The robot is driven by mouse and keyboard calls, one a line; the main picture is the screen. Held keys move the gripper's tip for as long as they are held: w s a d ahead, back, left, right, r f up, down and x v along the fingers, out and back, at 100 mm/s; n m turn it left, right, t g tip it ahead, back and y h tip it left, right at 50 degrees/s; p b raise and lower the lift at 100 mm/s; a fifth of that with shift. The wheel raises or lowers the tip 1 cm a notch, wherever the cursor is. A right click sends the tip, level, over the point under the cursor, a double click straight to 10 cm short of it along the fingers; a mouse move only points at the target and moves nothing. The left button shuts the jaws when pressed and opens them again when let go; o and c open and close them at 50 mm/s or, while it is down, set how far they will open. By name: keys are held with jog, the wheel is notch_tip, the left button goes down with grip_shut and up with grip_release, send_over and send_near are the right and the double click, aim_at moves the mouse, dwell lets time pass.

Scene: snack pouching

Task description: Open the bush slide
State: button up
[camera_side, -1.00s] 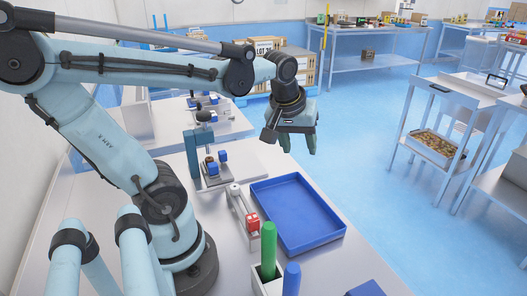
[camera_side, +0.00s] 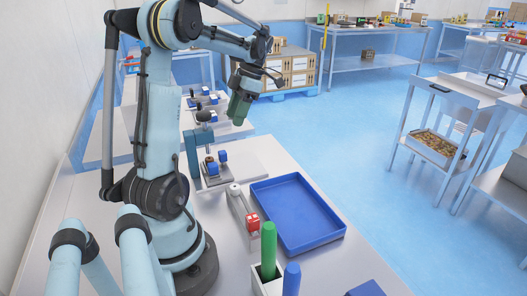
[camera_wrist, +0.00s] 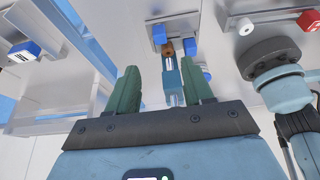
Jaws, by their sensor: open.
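A small fixture (camera_side: 214,172) stands on the near table, with blue blocks, a brown piece between them and a blue upright post (camera_side: 193,152) with a black knob beside it. It also shows in the wrist view (camera_wrist: 172,38), ahead between my fingers. No part is labelled, so I cannot tell for sure which one is the bush slide. My gripper (camera_side: 239,116) hangs in the air beyond and above the fixture, fingers down, touching nothing. In the wrist view its two green fingers (camera_wrist: 157,75) are apart and empty.
A rail with a red block (camera_side: 252,219) lies beside an empty blue tray (camera_side: 338,235). A holder with a green (camera_side: 268,246) and a blue cylinder (camera_side: 291,279) stands in front. Another table with similar fixtures (camera_side: 205,100) is behind. The air around my gripper looks free.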

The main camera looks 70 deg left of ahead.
aim_at(223, 152)
jog(key=x, duration=1.1)
jog(key=shift+f, duration=0.3)
jog(key=shift+c, duration=0.3)
grip_shut()
